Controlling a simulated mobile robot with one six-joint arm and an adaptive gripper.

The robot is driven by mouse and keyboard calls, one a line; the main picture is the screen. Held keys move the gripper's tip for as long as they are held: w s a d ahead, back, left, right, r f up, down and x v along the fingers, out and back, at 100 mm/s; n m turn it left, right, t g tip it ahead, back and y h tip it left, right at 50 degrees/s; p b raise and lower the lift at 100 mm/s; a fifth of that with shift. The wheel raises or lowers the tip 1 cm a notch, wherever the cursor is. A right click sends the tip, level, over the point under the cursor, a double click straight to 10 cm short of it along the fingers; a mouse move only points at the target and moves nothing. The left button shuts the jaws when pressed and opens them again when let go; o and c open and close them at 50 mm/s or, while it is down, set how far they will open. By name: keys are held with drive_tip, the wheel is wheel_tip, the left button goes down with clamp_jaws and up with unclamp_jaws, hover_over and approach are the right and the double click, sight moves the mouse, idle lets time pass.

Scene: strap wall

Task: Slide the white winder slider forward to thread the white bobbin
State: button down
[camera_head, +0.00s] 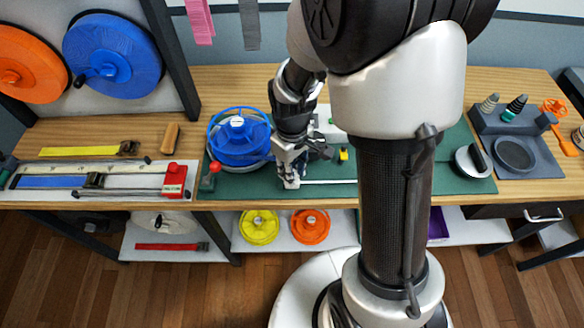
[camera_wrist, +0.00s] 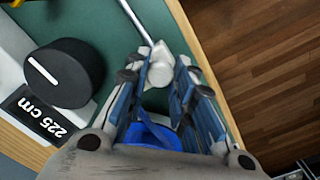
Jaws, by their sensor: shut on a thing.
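The white winder slider (camera_wrist: 161,66) shows between my fingertips in the wrist view, at the end of a thin pale rail (camera_wrist: 136,20). In the head view its white block (camera_head: 291,183) shows just below my gripper, near the front edge of the green mat, with the rail (camera_head: 328,181) running right from it. My gripper (camera_head: 290,160) is shut on the slider; its fingers (camera_wrist: 170,85) lie on both sides of it. I cannot pick out the white bobbin with certainty; my arm covers part of the mat.
A blue reel (camera_head: 238,138) stands left of my gripper. A red-knobbed lever (camera_head: 212,172) is at the mat's left front. In the wrist view a black dial (camera_wrist: 65,73) and a "225 cm" display (camera_wrist: 37,115) are on the left. The green mat (camera_head: 450,178) has bare room at right.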

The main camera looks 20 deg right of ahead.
drive_tip(key=s+d, duration=0.2)
drive_tip(key=d, duration=0.5)
drive_tip(key=s+d+p, duration=0.1)
drive_tip(key=s+d, duration=0.2)
drive_tip(key=d, duration=0.5)
drive_tip(key=s+d+p, duration=0.1)
drive_tip(key=s+d, duration=0.1)
drive_tip(key=d, duration=0.6)
drive_tip(key=shift+s, duration=0.25)
drive_tip(key=c, duration=1.5)
unclamp_jaws()
drive_tip(key=shift+d, duration=0.2)
drive_tip(key=shift+o, duration=0.8)
drive_tip(key=shift+a, duration=0.1)
wheel_tip(320, 180, up, 12)
